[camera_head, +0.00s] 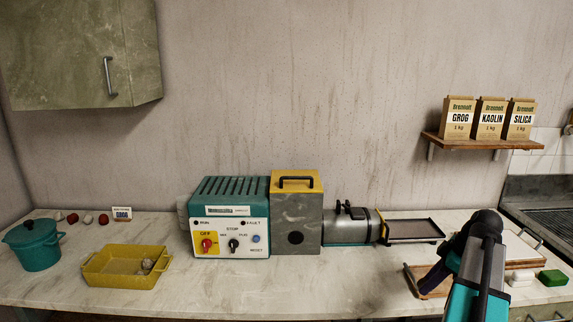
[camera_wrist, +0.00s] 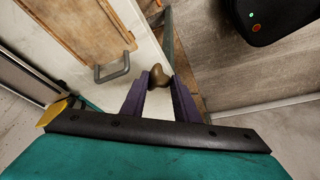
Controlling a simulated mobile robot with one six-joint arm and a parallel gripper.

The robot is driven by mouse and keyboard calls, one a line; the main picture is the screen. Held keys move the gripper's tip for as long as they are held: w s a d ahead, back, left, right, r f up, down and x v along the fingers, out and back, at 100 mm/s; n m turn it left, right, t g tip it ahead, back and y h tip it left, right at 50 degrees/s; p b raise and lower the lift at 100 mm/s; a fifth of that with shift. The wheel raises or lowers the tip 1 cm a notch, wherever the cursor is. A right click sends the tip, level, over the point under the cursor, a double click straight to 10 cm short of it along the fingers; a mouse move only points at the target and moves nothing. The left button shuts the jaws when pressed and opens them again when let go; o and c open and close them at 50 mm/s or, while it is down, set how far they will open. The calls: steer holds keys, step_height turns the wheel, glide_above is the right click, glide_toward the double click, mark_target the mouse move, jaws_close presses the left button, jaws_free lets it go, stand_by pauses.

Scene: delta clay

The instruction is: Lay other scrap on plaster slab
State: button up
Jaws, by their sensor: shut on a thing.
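My gripper (camera_wrist: 159,82) has purple fingers and is shut on a small brown clay scrap (camera_wrist: 158,76), which shows between the fingertips in the wrist view. In the head view my gripper (camera_head: 432,284) points down at the right of the counter, in front of a tan board (camera_head: 413,270); the scrap is hidden there. A pale slab (camera_head: 522,248) in a handled frame, likely the plaster slab, lies behind my arm, partly covered. In the wrist view a wooden board (camera_wrist: 75,35) with a metal handle lies to the upper left of the scrap. I cannot tell whether the scrap touches anything.
A yellow tray (camera_head: 100,280) with small scraps stands at left, near a teal pot (camera_head: 35,258). A teal control box (camera_head: 230,228), a grey machine (camera_head: 296,240) and a dark tray (camera_head: 413,228) line the back. A green block (camera_head: 552,278) lies far right. The counter's middle front is clear.

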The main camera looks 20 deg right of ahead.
steer(key=w+a+r+n+y, duration=0.1)
steer(key=w+a+n, duration=0.1)
steer(key=w+a, duration=0.8)
steer(key=w+a+r+n, duration=0.15)
steer(key=w+a, duration=0.45)
steer(key=a, duration=0.7)
steer(key=w+a+r+m+h, duration=0.2)
steer(key=a+m, duration=0.3)
steer(key=a, duration=0.6)
steer(key=w+a+r+m+t+h, duration=0.1)
steer(key=w+a+m, duration=0.3)
steer(key=a, duration=0.7)
steer(key=shift+r+m+h, duration=0.4)
steer(key=shift+r+m, duration=0.25)
steer(key=shift+m, duration=0.4)
steer(key=shift+a, duration=0.1)
steer(key=shift+s+f, duration=0.1)
steer(key=shift+s, duration=0.05)
